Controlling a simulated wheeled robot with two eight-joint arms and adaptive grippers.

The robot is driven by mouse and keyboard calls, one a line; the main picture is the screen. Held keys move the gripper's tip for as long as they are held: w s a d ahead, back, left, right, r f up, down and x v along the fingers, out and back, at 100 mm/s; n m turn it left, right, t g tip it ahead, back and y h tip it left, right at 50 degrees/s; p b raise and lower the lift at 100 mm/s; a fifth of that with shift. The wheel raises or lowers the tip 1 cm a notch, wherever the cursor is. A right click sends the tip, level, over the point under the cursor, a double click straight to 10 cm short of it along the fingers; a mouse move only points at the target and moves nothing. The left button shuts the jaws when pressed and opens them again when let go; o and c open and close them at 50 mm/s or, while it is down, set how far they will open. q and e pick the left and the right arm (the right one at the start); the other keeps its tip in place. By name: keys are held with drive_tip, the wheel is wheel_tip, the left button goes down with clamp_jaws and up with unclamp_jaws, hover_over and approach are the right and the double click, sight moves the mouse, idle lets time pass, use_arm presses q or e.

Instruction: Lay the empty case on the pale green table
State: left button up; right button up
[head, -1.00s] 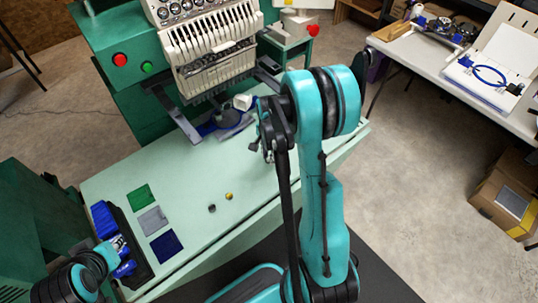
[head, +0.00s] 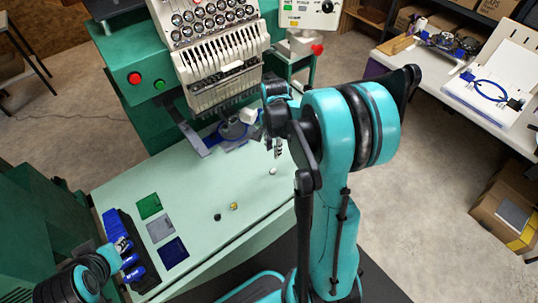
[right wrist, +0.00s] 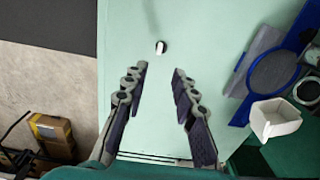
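A small silvery case (head: 273,171) lies on the pale green table (head: 195,192), right of its middle. In the right wrist view the case (right wrist: 161,47) shows light with a dark opening or side, just beyond my fingertips. My right gripper (right wrist: 159,72) is open and empty above the table, its two fingers apart; nothing touches the case. In the head view the right gripper (head: 277,150) hangs just above and behind the case.
A dark small piece (head: 218,217) and a yellow one (head: 234,206) lie on the table. Green, grey and dark blue swatches (head: 160,229) lie left, beside a blue rack (head: 115,225). The embroidery machine (head: 215,60) stands behind, with a white block (head: 247,113) near its blue hoop.

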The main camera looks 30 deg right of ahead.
drive_tip(key=s+a+r+n+t, duration=0.3)
drive_tip(key=s+a+r+n, duration=0.2)
drive_tip(key=a+n, duration=0.3)
drive_tip(key=s+a+r+n+t, duration=0.4)
drive_tip(key=s+a+r+n, duration=0.2)
drive_tip(key=a+n, duration=0.2)
drive_tip(key=shift+a+r+n, duration=0.2)
drive_tip(key=shift+r+n, duration=0.15)
drive_tip(key=shift+n, duration=0.15)
